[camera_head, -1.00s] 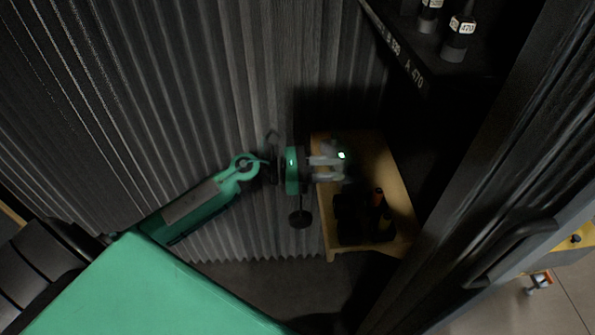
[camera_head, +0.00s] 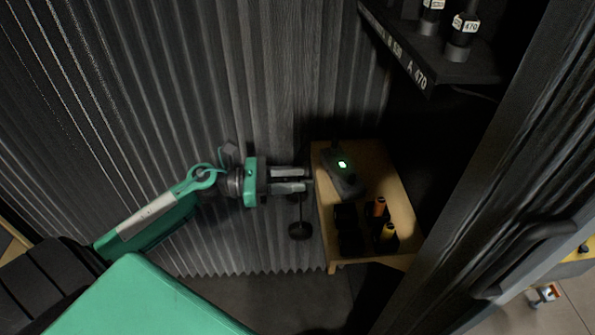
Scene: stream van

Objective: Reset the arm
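My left arm comes in from the left, and its gripper (camera_head: 308,181) is just left of a small wooden table (camera_head: 326,240). Its two fingers point right and are apart, with nothing seen between them. A dark device with a lit green spot (camera_head: 344,178) lies on the back part of the table, to the right of the fingertips and apart from them. My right gripper is not in view.
A dark holder (camera_head: 352,240) with an orange-topped item (camera_head: 380,206) and a yellow-topped item (camera_head: 389,232) stands on the table's front part. A corrugated dark curtain (camera_head: 170,90) is behind my arm. A black shelf (camera_head: 425,75) with labelled bottles (camera_head: 461,38) is at upper right. A dark door (camera_head: 500,180) bounds the right.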

